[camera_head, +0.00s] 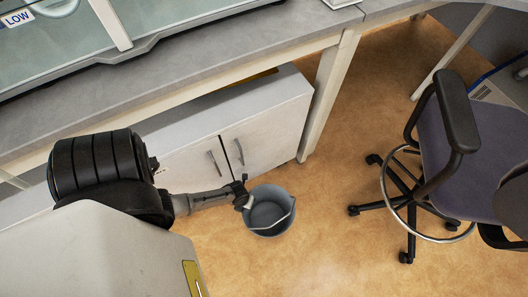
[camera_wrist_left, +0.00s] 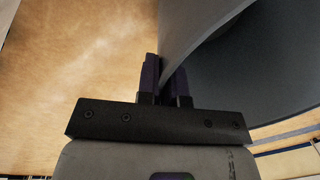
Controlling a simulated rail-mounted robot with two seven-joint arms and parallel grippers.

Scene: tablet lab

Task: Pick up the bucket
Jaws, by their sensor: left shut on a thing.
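The grey-blue bucket (camera_head: 268,221) is at the middle of the head view, in front of the white cabinet, with a thin pale handle lying along its rim. I cannot tell whether it touches the floor. My left gripper (camera_head: 243,197) is at the bucket's left rim. In the left wrist view my left gripper (camera_wrist_left: 165,82) is shut on the wall of the bucket (camera_wrist_left: 262,65), with the pale outer side and the dark inside both showing. The fingertips are partly hidden by the wall. My right gripper is not in view.
A white cabinet (camera_head: 270,115) under the grey bench (camera_head: 200,75) stands just behind the bucket. A bench leg (camera_head: 330,90) is to its right. A purple office chair (camera_head: 460,175) with a wheeled base is farther right. Tan floor (camera_head: 325,250) is clear between bucket and chair.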

